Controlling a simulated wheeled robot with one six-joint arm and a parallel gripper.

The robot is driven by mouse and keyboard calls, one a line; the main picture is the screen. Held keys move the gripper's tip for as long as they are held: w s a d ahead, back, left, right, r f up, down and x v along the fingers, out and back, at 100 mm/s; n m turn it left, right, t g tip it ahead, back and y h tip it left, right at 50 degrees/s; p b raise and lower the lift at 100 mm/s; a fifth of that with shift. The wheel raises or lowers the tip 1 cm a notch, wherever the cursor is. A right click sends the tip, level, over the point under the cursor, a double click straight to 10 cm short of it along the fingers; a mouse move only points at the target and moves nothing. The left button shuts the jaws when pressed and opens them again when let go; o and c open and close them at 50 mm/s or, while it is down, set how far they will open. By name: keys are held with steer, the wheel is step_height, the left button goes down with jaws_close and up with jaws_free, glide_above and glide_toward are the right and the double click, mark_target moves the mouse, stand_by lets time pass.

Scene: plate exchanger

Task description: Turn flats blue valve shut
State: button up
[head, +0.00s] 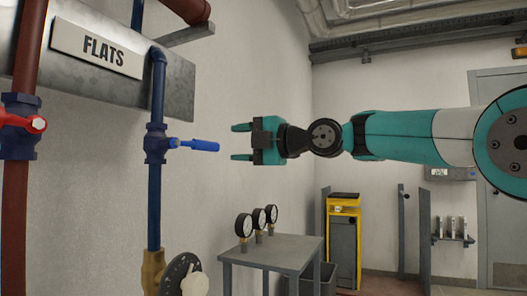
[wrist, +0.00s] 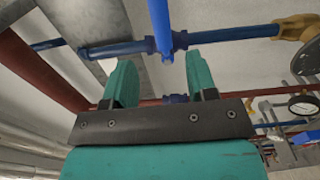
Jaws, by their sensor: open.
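The FLATS sign (head: 92,50) hangs on a grey panel at upper left in the head view. Below and right of it, the blue valve (head: 155,143) sits on a vertical blue pipe. Its bright blue lever (head: 200,145) points right, across the pipe. My gripper (head: 236,142) is open and empty, just right of the lever's end, with one finger above and one below its level. In the wrist view the lever (wrist: 162,25) appears above and between my two open fingers (wrist: 163,78), crossing the blue pipe (wrist: 230,35). I see no contact.
A red-handled valve (head: 22,122) on a red pipe stands at far left. A brass fitting with a dark round dial (head: 182,275) is below the blue valve. A grey table (head: 270,250) with gauges stands below my gripper. The air around my gripper looks clear.

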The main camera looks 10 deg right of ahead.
steer(key=v, duration=0.5)
steer(key=shift+s+d+b, duration=0.2)
steer(key=shift+d+b, duration=0.05)
steer(key=shift+b, duration=0.05)
steer(key=s+f+m+g+h, duration=0.25)
steer(key=s+f+m, duration=0.35)
steer(key=f, duration=0.3)
steer(key=s+f+m+g+h, duration=0.25)
steer(key=s+f+m, duration=0.35)
steer(key=f, duration=0.4)
steer(key=s+d+f+m+g+h, duration=0.3)
steer(key=s+f+m, duration=0.2)
steer(key=s+f, duration=0.4)
steer(key=s+d+f+m+g+h, duration=0.25)
steer(key=s+f+m, duration=0.4)
steer(key=s, duration=0.45)
step_height(320, 180, up, 24)
steer(key=p, duration=2.4)
steer(key=shift+w+n+t, duration=0.25)
steer(key=shift+n+t, duration=0.1)
steer(key=shift+n, duration=0.1)
